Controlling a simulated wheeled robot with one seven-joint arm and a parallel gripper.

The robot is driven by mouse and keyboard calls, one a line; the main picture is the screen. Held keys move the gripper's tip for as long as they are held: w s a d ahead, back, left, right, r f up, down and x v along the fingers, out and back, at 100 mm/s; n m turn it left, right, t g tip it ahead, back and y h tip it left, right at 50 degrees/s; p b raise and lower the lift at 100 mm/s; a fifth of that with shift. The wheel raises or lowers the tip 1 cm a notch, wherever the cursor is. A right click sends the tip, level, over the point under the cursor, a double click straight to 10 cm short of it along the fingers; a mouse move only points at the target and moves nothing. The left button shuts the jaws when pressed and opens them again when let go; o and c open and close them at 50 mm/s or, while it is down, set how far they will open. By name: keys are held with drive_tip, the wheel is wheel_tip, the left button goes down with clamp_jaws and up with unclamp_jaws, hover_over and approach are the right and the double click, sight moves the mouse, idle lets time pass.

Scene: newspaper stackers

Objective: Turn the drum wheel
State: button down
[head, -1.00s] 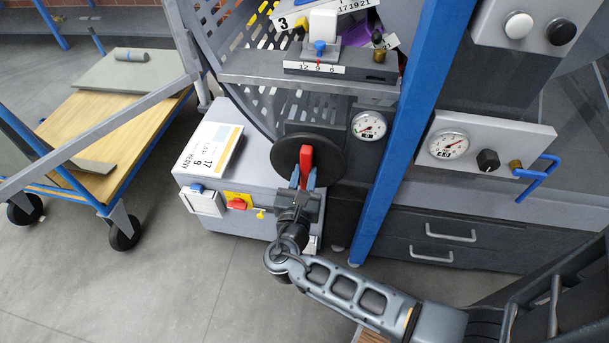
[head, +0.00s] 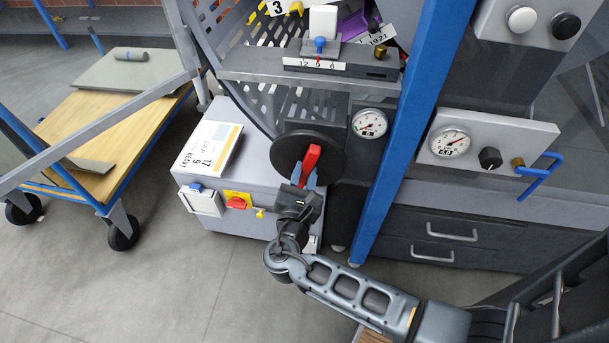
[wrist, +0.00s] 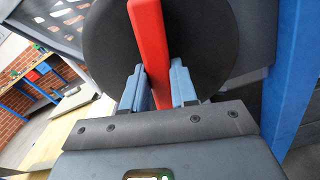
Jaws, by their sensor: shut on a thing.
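The drum wheel is a black disc (head: 330,142) with a red bar handle (head: 311,160) across its face, on the front of the machine below the shelf. In the head view the red handle is tilted, its top leaning right. My gripper (head: 304,178) is shut on the lower part of the red handle. In the wrist view the blue fingers (wrist: 160,88) sit on both sides of the red handle (wrist: 150,45), in front of the black disc (wrist: 205,45). The perforated drum (head: 290,105) shows behind the shelf, with a number 3 label and yellow and purple bits in it.
A grey box (head: 235,170) with a red knob stands left of the wheel. A blue post (head: 405,130) rises close on the right, with a gauge (head: 369,123) between. A wooden-topped cart (head: 110,125) stands at the left. Open floor lies at lower left.

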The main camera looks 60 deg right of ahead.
drive_tip(key=m+b, duration=0.1)
drive_tip(key=m, duration=0.2)
drive_tip(key=shift+f+m+b, duration=0.15)
drive_tip(key=shift+m+b, duration=0.2)
drive_tip(key=shift+m, duration=0.05)
drive_tip(key=m+b, duration=0.2)
drive_tip(key=m, duration=0.1)
drive_tip(key=shift+m, duration=0.3)
drive_tip(key=m+b, duration=0.3)
drive_tip(key=m, duration=0.1)
drive_tip(key=shift+f, duration=0.1)
drive_tip(key=shift+m+b, duration=1.15)
drive_tip(key=shift+m, duration=0.45)
drive_tip(key=c, duration=0.9)
unclamp_jaws()
drive_tip(key=shift+r, duration=0.2)
